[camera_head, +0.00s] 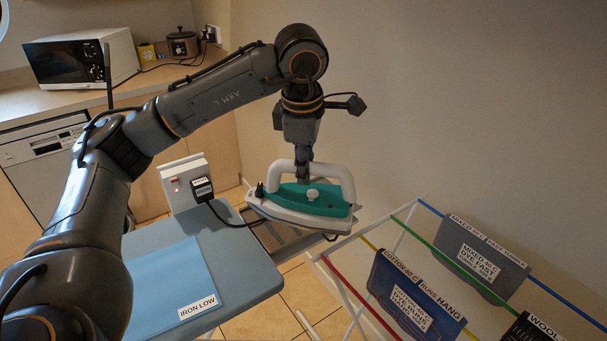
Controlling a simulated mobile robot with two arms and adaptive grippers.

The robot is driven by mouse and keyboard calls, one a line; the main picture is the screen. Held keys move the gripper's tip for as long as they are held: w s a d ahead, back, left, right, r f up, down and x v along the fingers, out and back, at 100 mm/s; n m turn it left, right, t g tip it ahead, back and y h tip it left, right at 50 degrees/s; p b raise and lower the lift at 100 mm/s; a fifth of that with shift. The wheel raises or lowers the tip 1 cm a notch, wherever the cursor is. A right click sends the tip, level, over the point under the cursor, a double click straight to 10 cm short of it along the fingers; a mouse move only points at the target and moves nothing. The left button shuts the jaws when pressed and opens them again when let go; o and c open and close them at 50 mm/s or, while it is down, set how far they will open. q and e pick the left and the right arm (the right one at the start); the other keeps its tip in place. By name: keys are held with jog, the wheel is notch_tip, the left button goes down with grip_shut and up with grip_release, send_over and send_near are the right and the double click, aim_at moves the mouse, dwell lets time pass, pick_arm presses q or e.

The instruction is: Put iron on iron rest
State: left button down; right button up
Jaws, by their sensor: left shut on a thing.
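The iron (305,199), with a teal top, white handle and pale soleplate, is at the far right end of the ironing board (248,278). My left gripper (303,174) comes down from above and is shut on the iron's handle. The iron looks roughly level, its pointed end toward the left. A grey metal frame (277,240), which looks like the iron rest, sits under it at the board's end, partly hidden by the iron. I cannot tell whether the iron touches it. My right gripper is not in view.
A black cord runs from the iron to a plug (202,188) on a white socket box (183,181). A blue folded cloth labelled IRON LOW (165,283) lies on the board. A drying rack with labelled cloths (483,259) stands at right. A microwave (82,57) is on the back counter.

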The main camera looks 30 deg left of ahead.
pick_arm(q)
jog(key=w+a+f+p, duration=0.4)
jog(key=w+f, duration=0.6)
jog(key=f, duration=0.1)
jog(key=shift+a, duration=0.2)
jog(key=shift+f, duration=0.1)
jog(key=c, duration=1.3)
grip_release()
jog(key=shift+s+f, duration=0.2)
jog(key=shift+o, duration=0.9)
jog(key=shift+s+r, duration=0.1)
